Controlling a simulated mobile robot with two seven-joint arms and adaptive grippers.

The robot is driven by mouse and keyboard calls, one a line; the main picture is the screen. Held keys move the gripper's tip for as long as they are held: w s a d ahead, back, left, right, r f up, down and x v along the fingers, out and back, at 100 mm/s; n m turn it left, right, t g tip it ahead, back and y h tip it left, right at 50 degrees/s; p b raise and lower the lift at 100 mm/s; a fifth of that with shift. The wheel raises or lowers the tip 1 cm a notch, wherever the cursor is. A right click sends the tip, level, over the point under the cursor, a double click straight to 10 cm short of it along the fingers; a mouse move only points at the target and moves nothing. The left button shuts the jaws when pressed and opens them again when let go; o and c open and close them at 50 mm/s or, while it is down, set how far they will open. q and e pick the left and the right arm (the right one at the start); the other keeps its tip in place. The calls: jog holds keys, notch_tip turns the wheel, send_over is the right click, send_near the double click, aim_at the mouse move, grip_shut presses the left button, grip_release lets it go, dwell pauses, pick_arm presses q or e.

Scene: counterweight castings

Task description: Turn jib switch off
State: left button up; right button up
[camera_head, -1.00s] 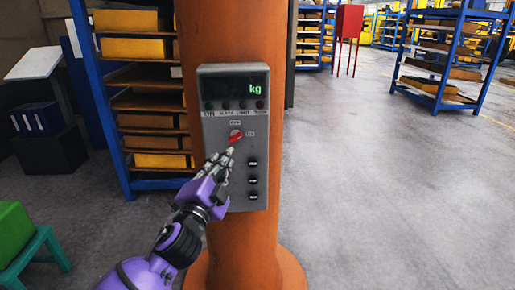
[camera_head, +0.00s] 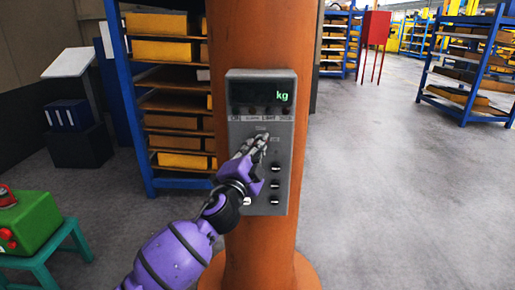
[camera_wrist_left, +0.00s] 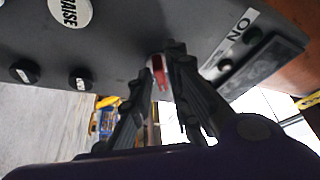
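The grey control box (camera_head: 236,150) is mounted on the orange column, with a display lit "kg" (camera_head: 282,97). The red jib switch (camera_wrist_left: 158,72) shows in the left wrist view between my left fingertips. In the head view my fingers hide it. My left gripper (camera_head: 254,143) is at the box face, and it also shows in the left wrist view (camera_wrist_left: 160,58). Its fingers stand apart, one on each side of the switch and very close to it; I cannot tell if they touch it. My right gripper is not in view.
Black buttons (camera_head: 275,184) sit just below the switch. The orange column (camera_head: 262,40) stands on the floor. A blue shelf with yellow bins (camera_head: 160,50) is behind at left. A green box (camera_head: 30,222) rests on a teal stool (camera_head: 75,238).

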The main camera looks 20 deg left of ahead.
pick_arm(q)
grip_shut()
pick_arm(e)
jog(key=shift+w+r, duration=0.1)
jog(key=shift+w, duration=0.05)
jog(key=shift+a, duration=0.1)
pick_arm(q)
jog(key=shift+f, duration=0.1)
